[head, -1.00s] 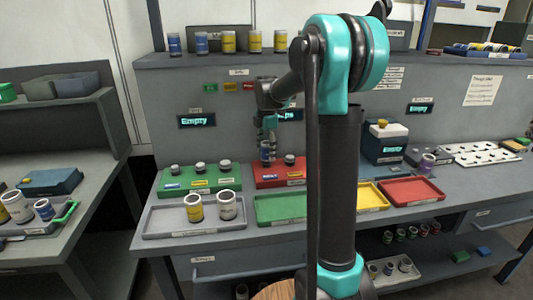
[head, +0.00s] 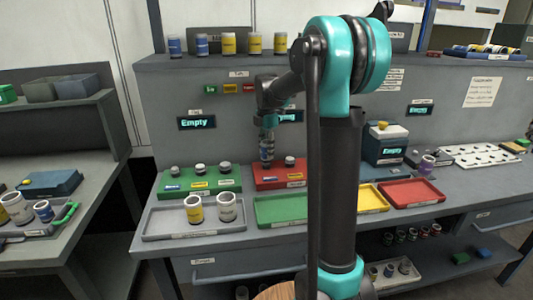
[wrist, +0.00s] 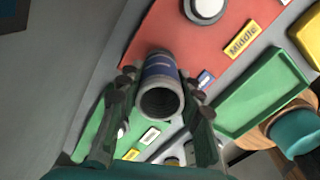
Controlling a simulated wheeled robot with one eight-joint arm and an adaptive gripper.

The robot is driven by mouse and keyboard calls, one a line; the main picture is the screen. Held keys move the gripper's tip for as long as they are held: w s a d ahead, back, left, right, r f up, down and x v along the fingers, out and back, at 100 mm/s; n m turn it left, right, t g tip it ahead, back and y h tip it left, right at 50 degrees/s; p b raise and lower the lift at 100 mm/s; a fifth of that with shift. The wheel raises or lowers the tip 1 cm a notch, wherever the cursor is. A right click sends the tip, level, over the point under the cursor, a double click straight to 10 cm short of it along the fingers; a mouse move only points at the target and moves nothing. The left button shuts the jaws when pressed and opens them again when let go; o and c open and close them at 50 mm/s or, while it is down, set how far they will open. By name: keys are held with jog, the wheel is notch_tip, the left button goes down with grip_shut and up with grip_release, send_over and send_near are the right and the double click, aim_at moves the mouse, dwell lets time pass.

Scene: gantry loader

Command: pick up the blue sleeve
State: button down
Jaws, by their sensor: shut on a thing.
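The blue sleeve (wrist: 160,72) is a short tube with a dark blue band and grey ends. It is between the two fingers of my gripper (wrist: 160,88) in the wrist view, its open end facing the camera. My gripper is shut on it. In the head view the sleeve (head: 266,150) hangs upright below my gripper (head: 267,138), over the left part of the red block (head: 262,180). The sleeve's lower end is close to the block, and I cannot tell the exact gap.
The green block (head: 170,187) with several capped posts stands left of the red block. A grey tray (head: 160,222) holds two sleeves. Green (head: 275,222), yellow (head: 372,200) and red (head: 415,192) trays line the bench front. My arm hides part of the bench.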

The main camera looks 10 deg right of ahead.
notch_tip(320, 180, up, 9)
dwell(0.4)
jog(key=shift+r, duration=0.15)
jog(key=shift+r, duration=2.1)
